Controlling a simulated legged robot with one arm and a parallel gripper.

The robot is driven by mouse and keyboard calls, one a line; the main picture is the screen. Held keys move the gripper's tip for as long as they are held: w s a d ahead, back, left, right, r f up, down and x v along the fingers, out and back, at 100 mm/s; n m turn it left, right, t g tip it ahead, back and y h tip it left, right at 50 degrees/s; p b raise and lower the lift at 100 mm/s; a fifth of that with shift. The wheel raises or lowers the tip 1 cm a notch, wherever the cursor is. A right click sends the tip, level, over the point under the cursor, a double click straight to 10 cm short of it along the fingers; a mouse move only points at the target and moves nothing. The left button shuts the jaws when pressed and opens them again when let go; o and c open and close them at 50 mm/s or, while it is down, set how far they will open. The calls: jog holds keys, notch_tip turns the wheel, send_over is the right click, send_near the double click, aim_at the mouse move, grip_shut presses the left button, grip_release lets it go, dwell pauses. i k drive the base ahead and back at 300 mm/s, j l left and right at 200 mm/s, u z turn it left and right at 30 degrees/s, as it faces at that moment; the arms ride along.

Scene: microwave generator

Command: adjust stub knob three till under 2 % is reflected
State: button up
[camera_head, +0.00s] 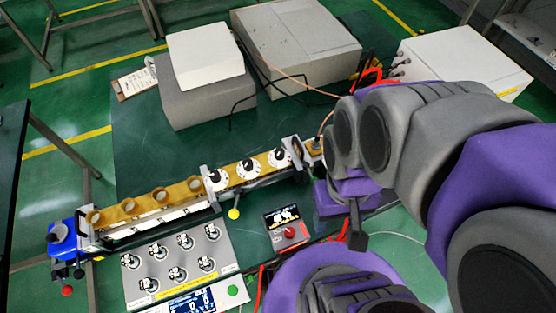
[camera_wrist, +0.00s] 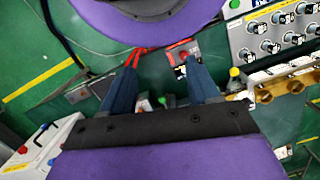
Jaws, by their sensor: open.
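Three white dials with black knobs stand in a row on the brass waveguide: a left one (camera_head: 216,180), a middle one (camera_head: 248,168) and a right one (camera_head: 280,157). I cannot read which is numbered three. My gripper (camera_head: 355,232) is to the right of the dials and apart from them, partly hidden by its purple housing. In the wrist view my gripper (camera_wrist: 161,68) has two dark fingers spread apart with nothing between them. A small meter with a red knob (camera_head: 289,232) has a lit screen; it also shows in the wrist view (camera_wrist: 183,52). Its reading is not legible.
A grey panel of several knobs (camera_head: 218,248) and a blue display (camera_head: 192,303) are in front of the waveguide. A blue unit (camera_head: 66,240) is at its left end. Grey boxes (camera_head: 297,45) and a white box (camera_head: 465,65) stand behind. Red and black cables run near my arm.

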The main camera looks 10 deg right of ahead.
aim_at(214, 176)
jog(key=k+j, duration=0.1)
jog(key=j, duration=0.3)
jog(key=k+j, duration=0.15)
jog(key=j, duration=0.25)
jog(key=k+j+u, duration=0.1)
jog(key=j, duration=0.35)
